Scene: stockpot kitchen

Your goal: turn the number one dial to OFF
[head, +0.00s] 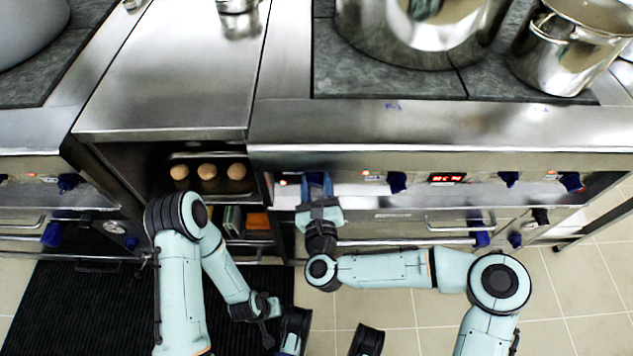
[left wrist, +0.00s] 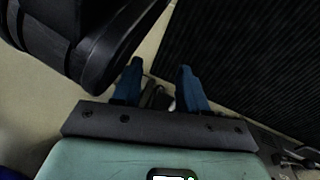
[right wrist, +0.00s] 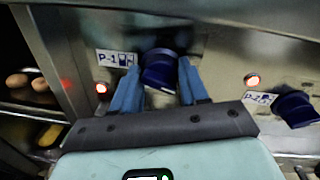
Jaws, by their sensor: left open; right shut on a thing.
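The number one dial (right wrist: 160,70) is a dark blue knob beside the P-1 label (right wrist: 116,58) on the steel front panel. My right gripper (right wrist: 158,78) is shut on it, with one blue finger on each side of the knob. In the head view the right gripper (head: 316,183) meets the panel at its left end and mostly hides the dial. The dial's pointer and any OFF mark are not readable. My left gripper (left wrist: 160,68) is open and empty, pointing low over the floor beside the black mat.
A second blue dial (right wrist: 296,108) sits to the right, by the P-2 label (right wrist: 258,97). Red lamps (right wrist: 102,88) glow on the panel. A shelf with eggs (head: 208,172) is left of the panel. A large stockpot (head: 410,40) stands on the stove above. A black mat (head: 80,310) covers the floor.

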